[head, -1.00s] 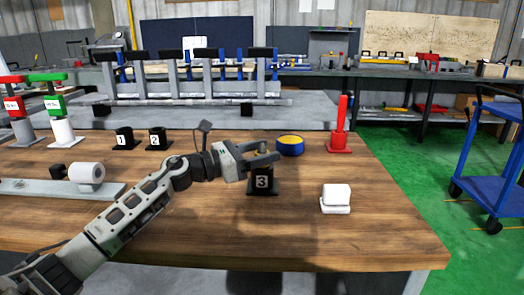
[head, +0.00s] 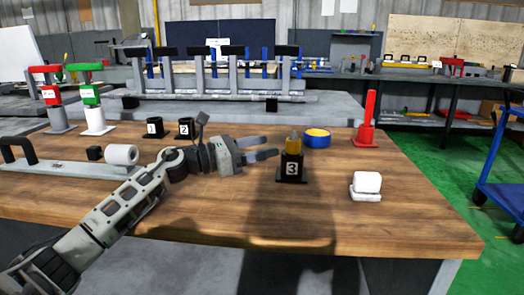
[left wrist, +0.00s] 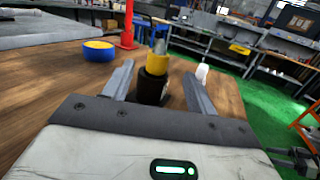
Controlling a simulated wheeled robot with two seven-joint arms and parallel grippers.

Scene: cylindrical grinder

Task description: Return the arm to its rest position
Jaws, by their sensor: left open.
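My left arm reaches in over the wooden table from the left. My left gripper (head: 262,149) is open and empty. Its fingertips are a short way to the left of the black holder marked 3 (head: 291,168). A yellow piece with a grey tip (head: 293,144) stands upright in that holder. My right gripper is not in view.
Black holders 1 (head: 154,128) and 2 (head: 186,129) stand further back. A blue and yellow round container (head: 316,138), a red post (head: 368,120) and a white block (head: 367,184) stand to the right. The table's front middle is clear.

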